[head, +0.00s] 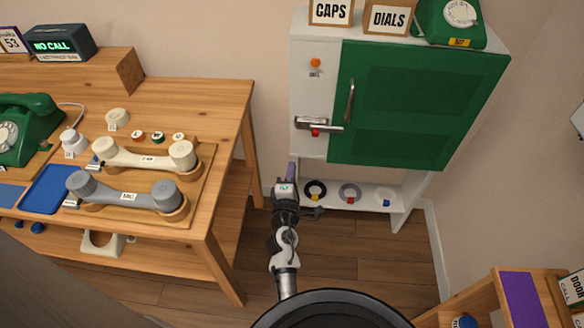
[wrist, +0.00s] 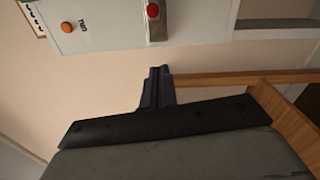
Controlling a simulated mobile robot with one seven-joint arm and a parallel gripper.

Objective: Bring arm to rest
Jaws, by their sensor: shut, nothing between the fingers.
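My arm (head: 284,244) stretches forward from my base in the head view, over the floor between the wooden table and the cabinet. My gripper (head: 291,170) is at its far end, in front of the wall and just left of the cabinet's lower shelf. In the wrist view the gripper fingers (wrist: 158,76) are together with nothing between them. They appear apart from the table and the cabinet.
A wooden table (head: 215,95) with handsets and a green phone (head: 28,128) stands left. A white cabinet with a shut green door (head: 415,105) stands ahead right. A low wooden unit (head: 480,312) is at lower right. Floor (head: 370,250) between them is clear.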

